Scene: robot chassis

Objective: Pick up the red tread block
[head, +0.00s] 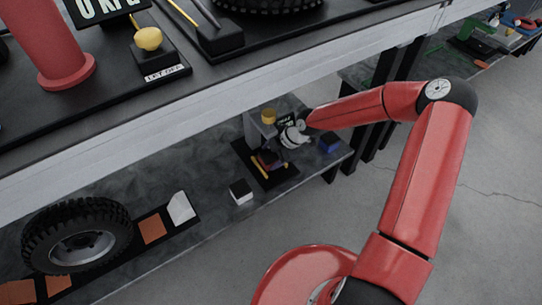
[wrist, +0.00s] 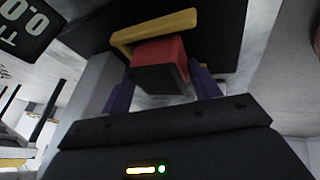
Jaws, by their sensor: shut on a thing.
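The red tread block (wrist: 172,47), red with a dark face, shows in the wrist view between the two purple fingers of my gripper (wrist: 160,78). My gripper is shut on it. A yellow edge piece (wrist: 152,28) lies just beyond the block, close to it or touching it. In the head view, my gripper (head: 280,146) is over a black tray (head: 284,177) on the lower shelf, and the red block (head: 266,158) is partly hidden there beside yellow strips. I cannot tell whether the block still rests on the tray.
A grey post with a yellow knob (head: 268,116) stands beside my gripper. The upper shelf (head: 190,105) overhangs this space.

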